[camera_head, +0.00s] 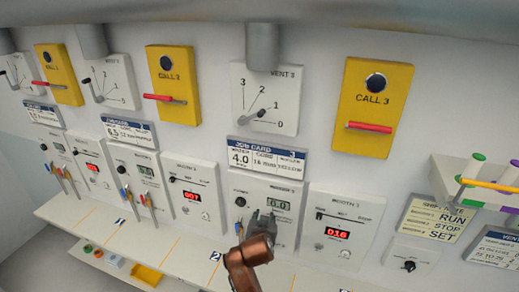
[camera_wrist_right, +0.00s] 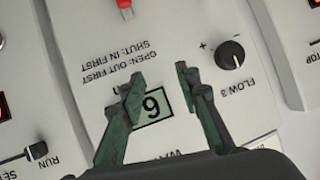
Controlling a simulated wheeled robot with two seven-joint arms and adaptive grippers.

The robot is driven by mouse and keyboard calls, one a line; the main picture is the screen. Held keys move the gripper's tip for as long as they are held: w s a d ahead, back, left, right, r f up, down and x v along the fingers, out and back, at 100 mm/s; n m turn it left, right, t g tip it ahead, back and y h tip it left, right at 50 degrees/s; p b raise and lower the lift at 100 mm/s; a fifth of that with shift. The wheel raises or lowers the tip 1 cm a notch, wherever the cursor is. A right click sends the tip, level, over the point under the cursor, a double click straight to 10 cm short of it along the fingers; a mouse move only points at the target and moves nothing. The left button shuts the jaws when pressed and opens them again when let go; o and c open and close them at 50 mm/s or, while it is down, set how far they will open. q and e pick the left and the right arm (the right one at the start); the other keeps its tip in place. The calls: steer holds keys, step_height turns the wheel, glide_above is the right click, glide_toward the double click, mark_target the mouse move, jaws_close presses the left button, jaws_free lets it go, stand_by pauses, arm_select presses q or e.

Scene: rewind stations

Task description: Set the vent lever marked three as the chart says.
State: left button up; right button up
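The vent 3 plate (camera_head: 265,97) is white with marks 0 to 3, on the wall under a grey pipe. My left gripper is out of view.
A yellow call 3 box (camera_head: 372,105) with a red handle (camera_head: 369,127) is right of the vent plate. Job card 3 (camera_head: 266,157) hangs below the plate. The flow 3 knob (camera_wrist_right: 230,55) is close to the right finger. A shelf with tubes (camera_head: 467,180) juts out at right.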

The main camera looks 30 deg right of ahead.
steer(key=w+a+r+m+t+h, duration=0.1)
steer(key=a+r+m+h, duration=0.15)
steer(key=r, duration=0.95)
steer(key=w+a+r+m+t+h, duration=0.1)
steer(key=r+m, duration=0.3)
steer(key=r, duration=0.7)
steer(key=m+h+p, duration=0.1)
steer(key=m+h, duration=0.2)
steer(key=m, duration=0.3)
glide_toward(260, 116)
steer(key=x, duration=0.3)
steer(key=shift+g, duration=0.3)
steer(key=p+x, duration=0.1)
steer(key=x, duration=0.1)
steer(key=p+x, duration=0.1)
steer(key=x, duration=0.1)
steer(key=p+x, duration=0.1)
steer(key=x, duration=0.2)
steer(key=shift+w+r, duration=0.2)
steer(key=shift+r, duration=0.05)
steer(key=shift+w+d+f, duration=0.1)
steer(key=shift+w+d, duration=0.1)
steer(key=shift+d, duration=0.05)
steer(key=shift+c, duration=0.2)
jaws_close()
